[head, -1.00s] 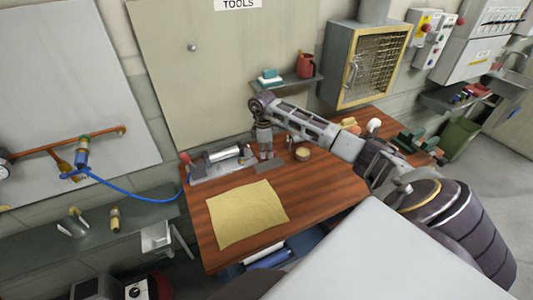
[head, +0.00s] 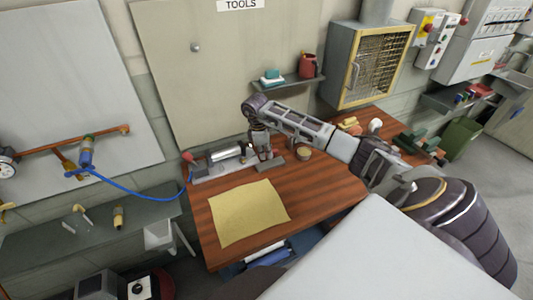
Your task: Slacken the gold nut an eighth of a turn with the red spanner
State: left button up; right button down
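My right gripper (head: 263,152) points down over the back of the wooden bench, just above or at a flat grey block (head: 271,165). Its fingers are too small to tell open from shut, or whether they hold anything. I cannot make out a red spanner. On the left wall panel, a copper pipe (head: 108,132) carries a brass fitting (head: 68,169) and a blue-bodied fitting (head: 86,157); I cannot tell whether either bears the gold nut. A blue hose (head: 128,198) runs from there to the bench. My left gripper is not in view.
A silver cylinder (head: 225,153) with a red-tipped part beside it lies on a grey base at the bench's back left. A yellow cloth (head: 248,213) covers the front left. A round tin (head: 304,153) stands right of my gripper. A low grey shelf (head: 100,237) holds small items.

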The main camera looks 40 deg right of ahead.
jog(key=shift+a+m+h+p, duration=0.3)
jog(key=shift+a+h, duration=0.25)
jog(key=shift+h, duration=0.05)
dwell(0.7)
jog(key=shift+s+a+m+g+p, duration=0.1)
jog(key=shift+a+m+g+p, duration=0.1)
jog(key=shift+m+g+p, duration=0.1)
dwell(0.9)
jog(key=shift+r, duration=0.3)
jog(key=shift+r+p, duration=1.05)
jog(key=shift+r, duration=0.2)
jog(key=shift+r, duration=0.35)
jog(key=shift+r+p, duration=0.3)
jog(key=shift+r, duration=0.8)
jog(key=shift+r, duration=0.1)
